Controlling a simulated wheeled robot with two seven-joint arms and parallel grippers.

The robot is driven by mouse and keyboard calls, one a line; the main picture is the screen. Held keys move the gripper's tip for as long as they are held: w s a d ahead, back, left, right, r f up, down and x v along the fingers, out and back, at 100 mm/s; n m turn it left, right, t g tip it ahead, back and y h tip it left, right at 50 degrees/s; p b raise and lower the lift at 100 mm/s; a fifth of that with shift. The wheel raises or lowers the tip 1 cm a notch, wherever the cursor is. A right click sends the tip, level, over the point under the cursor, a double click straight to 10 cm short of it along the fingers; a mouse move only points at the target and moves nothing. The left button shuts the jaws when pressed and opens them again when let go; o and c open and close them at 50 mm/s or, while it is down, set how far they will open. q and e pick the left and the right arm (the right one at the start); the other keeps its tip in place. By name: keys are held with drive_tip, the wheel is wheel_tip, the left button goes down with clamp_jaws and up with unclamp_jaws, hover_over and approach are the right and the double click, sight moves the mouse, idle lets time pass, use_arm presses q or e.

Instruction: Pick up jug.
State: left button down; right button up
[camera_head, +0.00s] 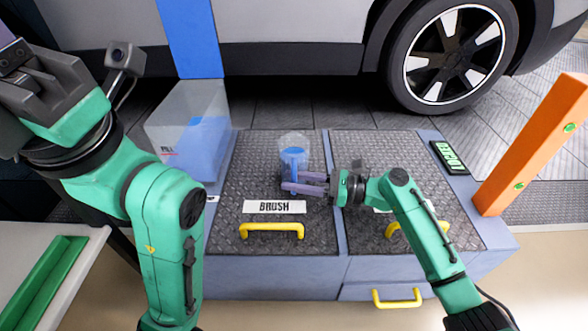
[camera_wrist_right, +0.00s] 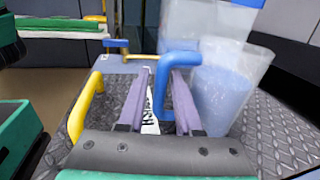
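The jug (camera_head: 293,150) is a clear container with blue liquid and a blue handle, standing upright on the dark textured lid marked BRUSH. In the right wrist view the jug (camera_wrist_right: 228,88) is at the right, and its blue handle (camera_wrist_right: 162,90) lies between my finger tips. My right gripper (camera_head: 303,184) reaches in from the right, low at the jug's near side. Its two purple fingers are apart around the handle, with a gap showing in the wrist view (camera_wrist_right: 158,98). My left gripper is raised at the far upper left, its fingers mostly out of frame.
A larger translucent tank (camera_head: 190,135) with blue liquid stands left of the jug. Yellow handles (camera_head: 271,228) lie along the cabinet front. An orange post (camera_head: 530,145) stands at the right. A car with a wheel (camera_head: 450,58) is behind. A green tray (camera_head: 42,285) is at lower left.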

drive_tip(key=a, duration=0.1)
drive_tip(key=w+a+b, duration=0.1)
drive_tip(key=a, duration=0.1)
drive_tip(key=shift+a+f, duration=0.15)
drive_tip(key=shift+a, duration=0.1)
drive_tip(key=shift+s, duration=0.1)
clamp_jaws()
idle(1.0)
